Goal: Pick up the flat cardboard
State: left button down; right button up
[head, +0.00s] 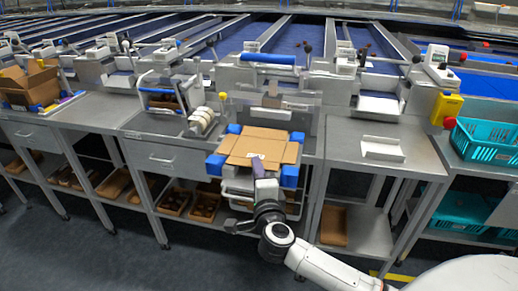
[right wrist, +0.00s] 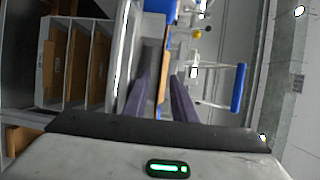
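The flat cardboard (head: 264,143) is a brown, creased sheet. It lies level on a stand with blue corner blocks (head: 289,175) at the middle table. In the right wrist view the cardboard (right wrist: 163,82) shows edge-on as a thin orange-brown strip. My right gripper (head: 258,164) is at its front edge, reaching in from below. In the right wrist view the two purple fingers (right wrist: 160,88) stand apart, with the strip between them and a gap visible on both sides. Whether a fingertip touches it I cannot tell. My left gripper is not in view.
A steel side table (head: 415,160) holds a white tray (head: 382,149). A teal crate (head: 485,143) stands at the right, near a yellow box with a red button (head: 446,109). An open cardboard box (head: 30,85) is at the far left. Shelves below hold brown trays (head: 204,206).

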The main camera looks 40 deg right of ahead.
grip_shut()
jog(key=shift+r, duration=0.1)
